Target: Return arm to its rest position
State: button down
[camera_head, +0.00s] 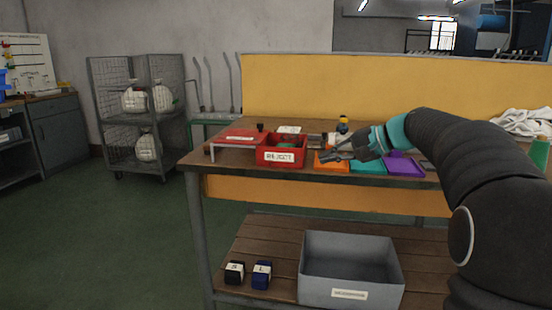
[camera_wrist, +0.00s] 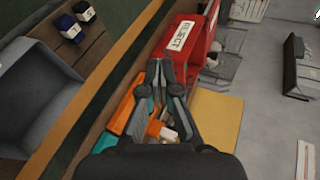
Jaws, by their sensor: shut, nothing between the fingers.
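My dark arm reaches in from the right side of the head view, over the table. My gripper (camera_head: 335,158) is shut and empty, held above the table near the orange tray. In the wrist view my gripper (camera_wrist: 163,66) points toward the red reject bin (camera_wrist: 188,42), with its fingers together. The red reject bin (camera_head: 282,157) stands on the table left of the gripper. My arm hides part of the table's right side.
An orange tray (camera_head: 331,167), a teal tray (camera_head: 368,167) and a purple tray (camera_head: 404,168) line the table's front edge. A grey bin (camera_head: 350,270) and two small labelled blocks (camera_head: 248,273) sit on the lower shelf. A yellow panel (camera_head: 400,85) stands behind the table.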

jog(key=s+d+f+g+h, duration=0.25)
jog(key=s+f+h, duration=0.35)
jog(key=s+f, duration=0.6)
jog(key=s+f+n+t+h, duration=0.1)
jog(key=s+f+n+h, duration=0.1)
jog(key=s, duration=1)
jog(key=s+f+n+t+h, duration=0.1)
jog(key=s+f+n+h, duration=0.2)
jog(key=s, duration=0.9)
jog(key=shift+f+n+p, duration=0.3)
jog(key=shift+f+n, duration=0.1)
jog(key=shift+f, duration=0.3)
jog(key=shift+s+d, duration=0.1)
